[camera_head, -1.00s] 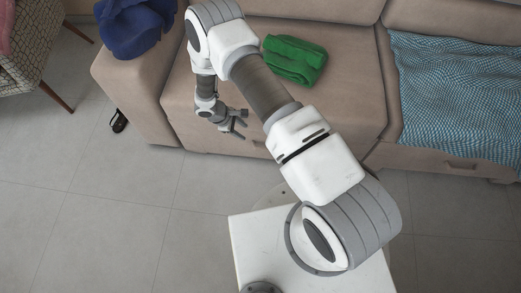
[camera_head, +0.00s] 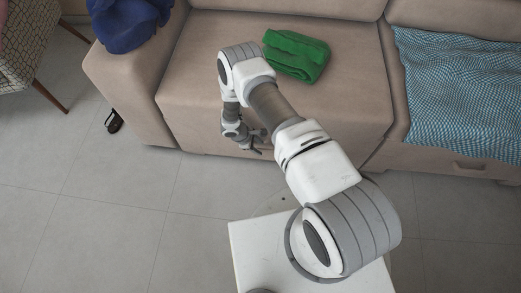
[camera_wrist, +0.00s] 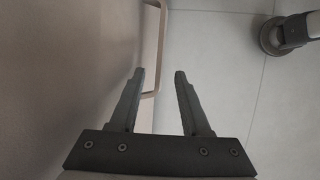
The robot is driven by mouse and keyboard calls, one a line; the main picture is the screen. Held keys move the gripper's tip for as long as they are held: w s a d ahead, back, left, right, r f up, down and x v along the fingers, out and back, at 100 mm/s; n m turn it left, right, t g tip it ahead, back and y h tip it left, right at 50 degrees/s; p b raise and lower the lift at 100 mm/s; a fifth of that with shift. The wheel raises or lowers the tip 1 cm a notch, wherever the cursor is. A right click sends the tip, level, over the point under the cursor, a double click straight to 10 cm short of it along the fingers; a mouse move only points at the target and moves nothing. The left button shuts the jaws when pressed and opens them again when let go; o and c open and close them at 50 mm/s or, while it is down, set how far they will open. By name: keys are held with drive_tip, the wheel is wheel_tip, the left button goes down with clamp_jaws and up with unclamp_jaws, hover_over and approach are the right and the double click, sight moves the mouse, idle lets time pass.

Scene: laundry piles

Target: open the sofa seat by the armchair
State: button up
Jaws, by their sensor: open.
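The beige sofa seat (camera_head: 345,105) by the armchair (camera_head: 30,50) is the left one, and it looks shut. A green folded cloth (camera_head: 296,55) lies on it. My gripper (camera_head: 257,141) is low at the front face of this seat. In the wrist view my gripper (camera_wrist: 161,72) is open, its two dark fingers apart. The jaws hold nothing.
A blue cloth (camera_head: 125,22) lies on the left armrest. A blue patterned blanket (camera_head: 460,90) covers the right seat, which has a handle (camera_head: 468,167) in front. A dark shoe (camera_head: 113,121) lies by the armrest. The tiled floor (camera_head: 110,200) in front is mostly clear.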

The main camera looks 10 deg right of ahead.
drive_tip(key=shift+x, duration=1.15)
clamp_jaws()
idle(0.6)
